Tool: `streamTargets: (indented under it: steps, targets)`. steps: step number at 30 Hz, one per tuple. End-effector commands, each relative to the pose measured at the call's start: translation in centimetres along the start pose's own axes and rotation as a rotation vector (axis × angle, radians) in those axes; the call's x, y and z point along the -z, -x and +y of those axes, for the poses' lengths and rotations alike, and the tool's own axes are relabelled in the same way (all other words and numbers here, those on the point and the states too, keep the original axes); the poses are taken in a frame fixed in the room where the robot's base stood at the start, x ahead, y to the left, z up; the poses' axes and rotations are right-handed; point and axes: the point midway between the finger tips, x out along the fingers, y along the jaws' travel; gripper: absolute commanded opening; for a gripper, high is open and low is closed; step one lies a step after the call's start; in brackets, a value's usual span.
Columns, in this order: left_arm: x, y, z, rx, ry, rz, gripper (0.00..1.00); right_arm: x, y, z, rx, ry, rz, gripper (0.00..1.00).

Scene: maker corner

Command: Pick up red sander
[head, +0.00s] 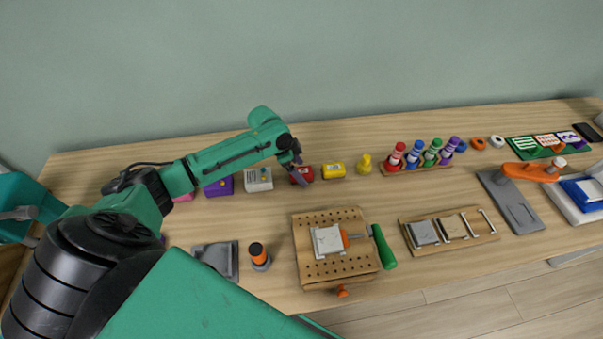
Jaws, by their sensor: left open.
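A small red block-shaped item (306,173), the only one that fits the red sander, stands in the back row on the wooden table between a white box and a yellow block. My left gripper (298,168) reaches it from the left, with dark fingers open. The fingers are right at the red item and hide part of it. I cannot tell whether they touch it or are just above it. My right gripper is not in view.
Beside it stand a white box (258,179), a purple box (219,187), a yellow block (334,170) and a yellow knobbed piece (365,163). A pegboard (330,267) and a green-handled tool (384,247) lie in front. Bare table lies between.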

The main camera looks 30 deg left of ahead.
Motion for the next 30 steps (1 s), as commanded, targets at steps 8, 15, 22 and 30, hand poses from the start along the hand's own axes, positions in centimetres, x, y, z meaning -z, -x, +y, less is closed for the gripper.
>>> streamTargets:
  steps: [8,15,22,30]
  targets:
    - [0.0,0.1,0.0,0.0,0.001,0.001,0.21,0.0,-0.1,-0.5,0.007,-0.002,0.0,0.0]
    - [0.0,0.1,0.0,0.0,0.001,0.001,0.0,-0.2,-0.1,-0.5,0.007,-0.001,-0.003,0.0]
    - [0.6,1.4,-0.1,0.002,0.001,0.003,0.0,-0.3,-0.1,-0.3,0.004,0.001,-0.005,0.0]
    - [3.6,8.7,-0.2,0.008,-0.004,0.005,0.0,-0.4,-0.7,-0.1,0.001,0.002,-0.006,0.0]
